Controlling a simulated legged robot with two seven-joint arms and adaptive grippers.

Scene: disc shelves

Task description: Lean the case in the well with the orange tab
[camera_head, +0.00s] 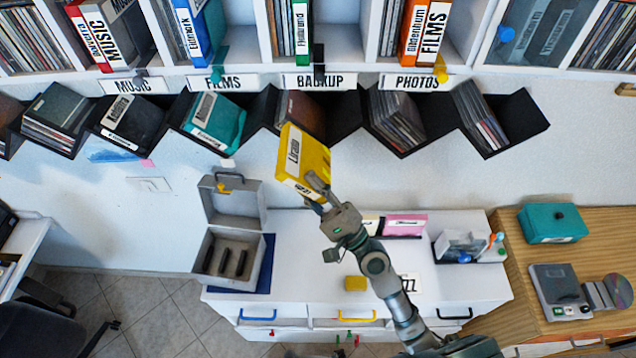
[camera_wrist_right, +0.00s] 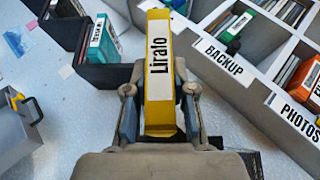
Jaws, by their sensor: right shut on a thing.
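A yellow case (camera_head: 304,155) with a white "Liralo" label is in my right gripper (camera_head: 318,190). In the right wrist view the case (camera_wrist_right: 158,75) stands between the two fingers (camera_wrist_right: 160,105), which touch its sides. The case is tilted and held in front of the dark zigzag rack of wells (camera_head: 345,112), below the BACKUP label. It hides part of the well behind it. A yellow-orange tab (camera_head: 440,68) hangs by the PHOTOS label (camera_head: 417,83); the well below it holds several cases (camera_head: 396,115). My left gripper is not in view.
A teal tab (camera_head: 217,76) and a black tab (camera_head: 319,62) hang at other labels. The teal case (camera_head: 214,121) and several dark cases fill wells at left. An open grey box (camera_head: 233,205) stands on the white counter (camera_head: 300,235) below. Shelves with binders are above.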

